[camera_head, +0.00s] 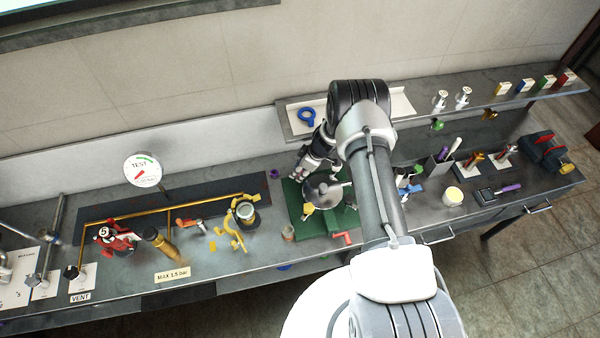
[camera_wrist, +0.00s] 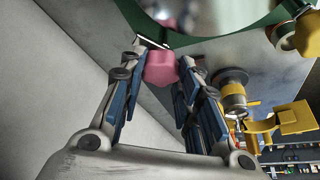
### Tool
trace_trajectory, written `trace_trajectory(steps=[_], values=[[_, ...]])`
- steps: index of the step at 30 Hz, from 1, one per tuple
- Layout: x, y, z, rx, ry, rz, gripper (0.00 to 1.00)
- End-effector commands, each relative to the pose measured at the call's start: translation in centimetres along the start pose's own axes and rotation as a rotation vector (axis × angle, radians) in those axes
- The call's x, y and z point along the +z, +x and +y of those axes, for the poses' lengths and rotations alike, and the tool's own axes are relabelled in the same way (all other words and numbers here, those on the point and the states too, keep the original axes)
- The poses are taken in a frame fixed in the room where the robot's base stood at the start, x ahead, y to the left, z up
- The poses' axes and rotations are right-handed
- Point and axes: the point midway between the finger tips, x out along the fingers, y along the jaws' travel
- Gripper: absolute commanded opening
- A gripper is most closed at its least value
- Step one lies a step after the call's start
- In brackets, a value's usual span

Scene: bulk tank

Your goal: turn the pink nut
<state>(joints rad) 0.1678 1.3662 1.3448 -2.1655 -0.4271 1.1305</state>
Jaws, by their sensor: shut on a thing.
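The pink nut (camera_wrist: 161,66) sits between my fingertips in the wrist view, just below the green-edged round metal body. My gripper (camera_wrist: 163,74) is shut on the nut, with a finger on either side. In the head view my gripper (camera_head: 300,176) is at the left side of a steel vessel (camera_head: 326,190) on a green base (camera_head: 350,222). The nut cannot be made out in the head view.
A gauge marked TEST (camera_head: 142,169) stands further left. A wall shelf (camera_head: 405,118) runs behind my arm.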

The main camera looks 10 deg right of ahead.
Motion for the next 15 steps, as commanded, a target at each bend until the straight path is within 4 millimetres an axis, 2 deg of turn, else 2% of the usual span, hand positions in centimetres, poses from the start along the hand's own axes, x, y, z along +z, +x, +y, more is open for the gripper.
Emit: trace_trajectory(steps=[15], values=[[-0.03, 0.02, 0.02, -0.043, -0.105, 0.000, 0.07]])
